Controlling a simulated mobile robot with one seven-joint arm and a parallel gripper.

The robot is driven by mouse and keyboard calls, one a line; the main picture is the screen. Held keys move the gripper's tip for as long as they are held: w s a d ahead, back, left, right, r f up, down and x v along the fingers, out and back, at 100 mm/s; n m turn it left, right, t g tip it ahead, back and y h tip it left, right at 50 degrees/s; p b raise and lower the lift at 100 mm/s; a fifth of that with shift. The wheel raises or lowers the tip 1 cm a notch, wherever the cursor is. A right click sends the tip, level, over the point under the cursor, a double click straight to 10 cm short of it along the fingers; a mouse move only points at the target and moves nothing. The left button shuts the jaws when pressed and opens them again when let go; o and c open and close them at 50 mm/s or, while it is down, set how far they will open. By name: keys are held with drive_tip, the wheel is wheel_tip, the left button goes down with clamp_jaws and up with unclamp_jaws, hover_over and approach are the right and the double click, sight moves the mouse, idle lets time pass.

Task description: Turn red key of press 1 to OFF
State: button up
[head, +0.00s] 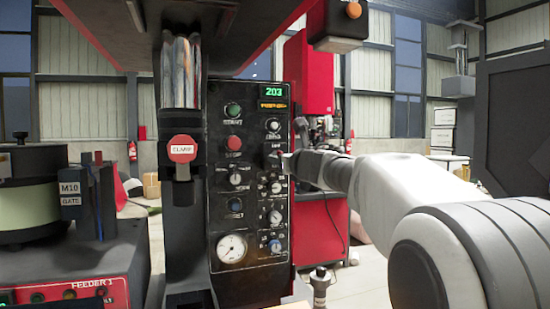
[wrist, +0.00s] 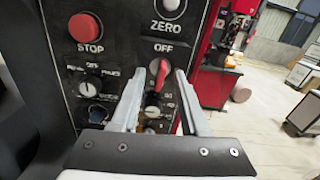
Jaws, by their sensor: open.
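The red key (wrist: 159,74) sits on the black control panel (wrist: 120,15), just below the printed OFF label, in the wrist view. Its red handle stands near upright and leans slightly, top to the right. My gripper (wrist: 157,79) is open, with one finger on each side of the key in the picture. I cannot tell whether either finger touches it. In the head view my gripper (head: 287,162) reaches the right side of the same panel (head: 217,180) from the right. The red key cannot be made out there.
The red STOP button (wrist: 86,28) and a selector knob (wrist: 97,113) lie left of the key. The ZERO button (wrist: 172,6) is above it. A pressure gauge (head: 232,248) sits low on the panel. A red CLAMP part (head: 182,149) stands left of the panel.

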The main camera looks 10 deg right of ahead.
drive_tip(key=s+d+b, duration=0.1)
drive_tip(key=s, duration=0.5)
drive_tip(key=shift+s+d, duration=0.2)
drive_tip(key=shift+s, duration=0.1)
